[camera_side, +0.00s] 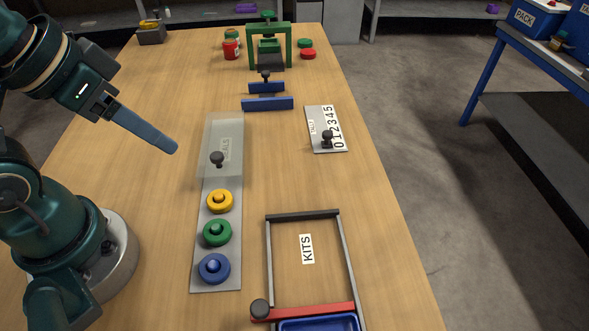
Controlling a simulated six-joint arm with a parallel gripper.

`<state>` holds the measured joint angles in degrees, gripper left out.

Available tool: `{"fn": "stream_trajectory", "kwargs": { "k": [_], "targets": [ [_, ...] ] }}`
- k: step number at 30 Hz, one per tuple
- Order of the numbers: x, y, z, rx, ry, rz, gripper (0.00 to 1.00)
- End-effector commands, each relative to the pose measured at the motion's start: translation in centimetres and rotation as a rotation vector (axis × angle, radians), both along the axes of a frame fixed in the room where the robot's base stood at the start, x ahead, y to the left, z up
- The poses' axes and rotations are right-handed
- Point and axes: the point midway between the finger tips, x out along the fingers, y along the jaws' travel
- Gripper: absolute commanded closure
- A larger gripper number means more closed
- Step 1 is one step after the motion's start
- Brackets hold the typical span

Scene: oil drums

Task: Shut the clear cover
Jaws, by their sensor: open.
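The clear cover (208,138) is a see-through panel with a black knob (217,159). It sits over the far part of a long grey plate (202,285), where a label partly reads "SEALS". A yellow ring (220,201), a green ring (217,232) and a blue ring (214,268) lie in a row on the plate's near part, uncovered. My gripper (172,147) is open and empty. It appears above the table, left of the cover and apart from the knob. From this side its fingers overlap, so the gap between them is hidden.
A KITS frame (349,255) with a red bar (310,312) and blue tray stands at the near right. A number plate (316,143) lies right of the cover. Blue blocks (267,103) and a green press (289,45) stand beyond it. Bare wood surrounds the grey plate.

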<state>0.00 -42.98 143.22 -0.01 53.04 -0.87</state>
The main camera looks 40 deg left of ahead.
Motion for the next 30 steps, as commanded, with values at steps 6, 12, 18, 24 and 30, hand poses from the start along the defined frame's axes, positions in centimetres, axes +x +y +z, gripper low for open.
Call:
{"fn": "stream_trajectory", "kwargs": {
  "k": [6, 12, 18, 24, 30],
  "targets": [
    [0.7, -0.1, 3.7, -0.036, 0.042, 0.06, 1.0],
    [3.2, 0.1, 7.5, -0.073, 0.148, 0.139, 1.0],
    [6.8, 0.6, 9.7, -0.102, 0.267, 0.218, 1.0],
    [10.6, 1.6, 9.8, -0.125, 0.389, 0.296, 1.0],
    [14.1, 2.9, 7.6, -0.145, 0.512, 0.361, 1.0]
  ]
}}
